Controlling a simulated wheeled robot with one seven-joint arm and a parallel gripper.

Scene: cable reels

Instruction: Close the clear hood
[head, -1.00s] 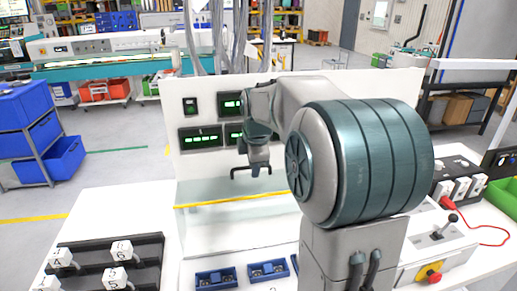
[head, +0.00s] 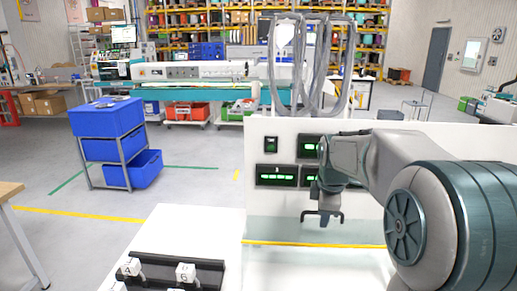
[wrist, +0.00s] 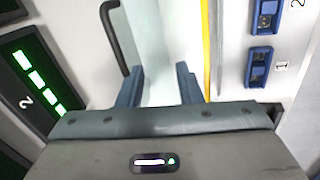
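The clear hood (head: 290,231) is a see-through panel with a yellow lower edge, in front of the white back panel. It also shows in the wrist view (wrist: 172,50). A dark bar handle (head: 311,213) runs roughly parallel to that edge; in the wrist view it is the black bar (wrist: 113,35) at upper left. My gripper (head: 324,208) is at the handle in the head view. In the wrist view its two blue fingers (wrist: 160,86) are apart with nothing seen gripped between them. The handle's near end lies by the left finger; I cannot tell whether they touch.
Green-lit displays (head: 277,176) are on the back panel (head: 258,140). Blue blocks (wrist: 262,45) are beyond the yellow edge. A dark rack with labelled cubes (head: 185,270) is on the white table. A blue bin cart (head: 108,145) stands on the floor at left.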

